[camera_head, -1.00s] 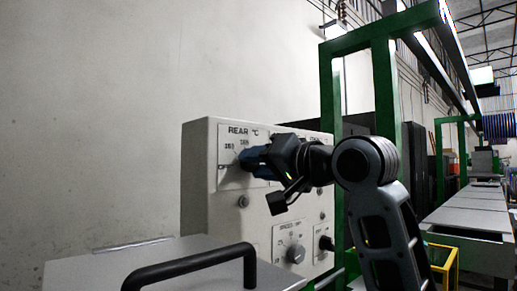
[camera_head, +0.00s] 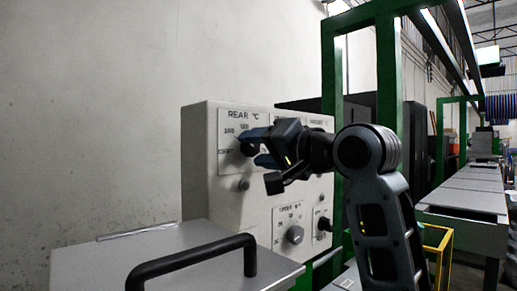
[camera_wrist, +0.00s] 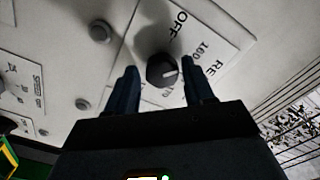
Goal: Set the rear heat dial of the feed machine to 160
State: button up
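The rear heat dial (camera_wrist: 161,70) is a dark round knob with a white pointer line on a white plate (camera_wrist: 185,20) marked with OFF and numbers. In the wrist view the pointer lies roughly sideways, toward the right finger; the number it meets cannot be read. My gripper (camera_wrist: 160,82) is open, with one blue finger on each side of the knob and gaps showing between. In the head view my gripper (camera_head: 249,147) is at the plate labelled REAR °C (camera_head: 230,117), its fingers spread one above the other and partly hiding the dial (camera_head: 248,149).
The grey control box (camera_head: 196,160) carries other knobs, including a lower dial (camera_head: 295,234) and a small button (camera_head: 243,184) under the rear plate. A metal cover with a black handle (camera_head: 190,262) stands in front. A green frame (camera_head: 389,85) rises behind my arm.

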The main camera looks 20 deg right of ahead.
jog(key=shift+o, duration=0.9)
jog(key=b+v, duration=0.1)
jog(key=v, duration=0.6)
jog(key=shift+s, duration=0.4)
